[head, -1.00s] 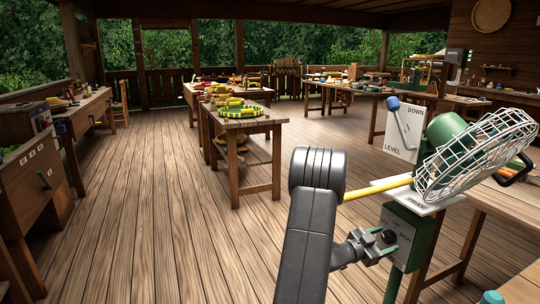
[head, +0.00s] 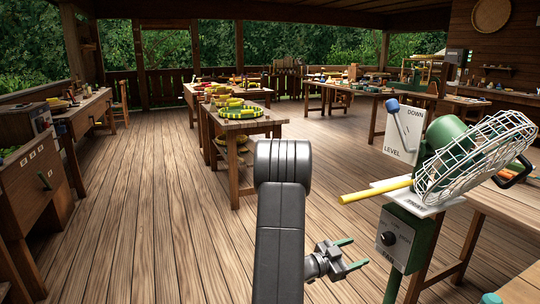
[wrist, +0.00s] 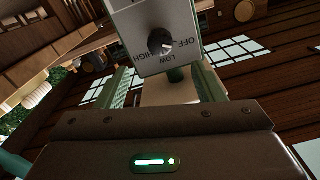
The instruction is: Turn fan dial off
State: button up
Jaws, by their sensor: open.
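The fan dial (head: 389,239) is a dark round knob on a grey control box (head: 412,232) on a green post. In the wrist view the dial (wrist: 161,42) shows its face with HIGH at left, LOW below and OFF at right. I cannot clearly tell which label its mark points to. My gripper (head: 356,253) is open and empty, left of the box and apart from the dial. In the wrist view its green fingers (wrist: 165,76) stand apart below the dial. The green fan (head: 478,150) with a white wire cage sits above the box.
A yellow tube (head: 376,190) juts left from the fan, above my gripper. A white LEVEL/DOWN panel with a blue-knobbed lever (head: 404,128) stands behind. A workbench (head: 510,212) is at right. The wooden floor at left is open.

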aim_at(384, 238)
jog(key=x, duration=1.2)
jog(key=shift+d+b, duration=0.25)
jog(key=shift+b, duration=0.1)
jog(key=shift+a+f+m+b, duration=0.2)
jog(key=shift+m+b, duration=0.3)
jog(key=shift+m, duration=0.1)
jog(key=shift+a+m+b, duration=0.1)
jog(key=shift+m+b, duration=0.55)
jog(key=shift+m, duration=0.35)
jog(key=m+b, duration=0.2)
jog(key=m, duration=0.1)
jog(key=shift+r+m, duration=0.1)
jog(key=shift+m, duration=0.2)
jog(key=m+b, duration=0.3)
jog(key=m, duration=0.1)
jog(key=shift+r, duration=0.1)
jog(key=m+b, duration=0.4)
jog(key=m, duration=0.2)
jog(key=shift+w+r+m+b, duration=0.1)
jog(key=shift+m+b, duration=0.2)
jog(key=shift+m, duration=0.1)
jog(key=m+b, duration=0.1)
jog(key=m, duration=0.1)
jog(key=m+b, duration=0.1)
jog(key=m, duration=0.1)
jog(key=shift+r, duration=0.25)
